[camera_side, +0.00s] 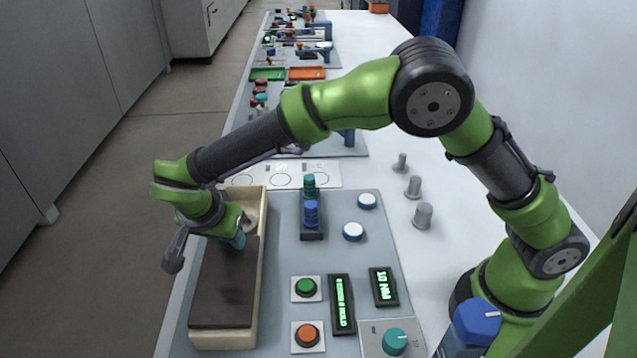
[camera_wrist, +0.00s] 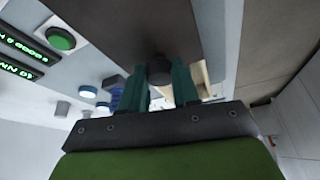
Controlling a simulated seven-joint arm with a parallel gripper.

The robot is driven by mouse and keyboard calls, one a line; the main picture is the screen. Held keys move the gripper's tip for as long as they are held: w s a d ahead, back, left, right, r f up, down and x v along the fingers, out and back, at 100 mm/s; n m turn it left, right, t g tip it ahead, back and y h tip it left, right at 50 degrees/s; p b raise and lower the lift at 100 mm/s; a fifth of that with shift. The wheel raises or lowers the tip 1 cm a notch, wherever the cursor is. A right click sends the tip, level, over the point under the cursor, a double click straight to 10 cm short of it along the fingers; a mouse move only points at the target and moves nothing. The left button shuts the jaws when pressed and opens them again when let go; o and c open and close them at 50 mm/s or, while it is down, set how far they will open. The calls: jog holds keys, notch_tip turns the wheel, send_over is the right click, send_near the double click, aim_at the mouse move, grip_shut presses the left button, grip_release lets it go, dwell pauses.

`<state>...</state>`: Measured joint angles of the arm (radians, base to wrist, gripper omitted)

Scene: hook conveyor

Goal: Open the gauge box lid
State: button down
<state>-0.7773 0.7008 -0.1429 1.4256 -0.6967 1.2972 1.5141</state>
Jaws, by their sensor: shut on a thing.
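The gauge box (camera_side: 224,340) is a long cream tray at the left edge of the bench in the side view. Its dark brown lid (camera_side: 222,290) covers the near and middle part. The far end is uncovered and shows a pale interior, partly hidden by my arm. In the wrist view the lid (camera_wrist: 160,25) fills the top middle, with a dark round knob (camera_wrist: 160,70) on it. My gripper (camera_wrist: 162,82) has its teal fingers on either side of the knob, shut on it. In the side view my gripper (camera_side: 236,241) is low over the lid's far end.
Right of the box, a grey panel carries blue and teal cylinders (camera_side: 311,212), white buttons (camera_side: 353,231), a green button (camera_side: 306,287), an orange button (camera_side: 307,334) and lit displays (camera_side: 383,286). Grey pegs (camera_side: 422,215) stand farther right. The floor lies left of the bench.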

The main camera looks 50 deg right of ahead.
aim_at(215, 278)
jog(key=c, duration=0.8)
grip_release()
jog(key=v, duration=1.7)
jog(key=shift+w, duration=0.15)
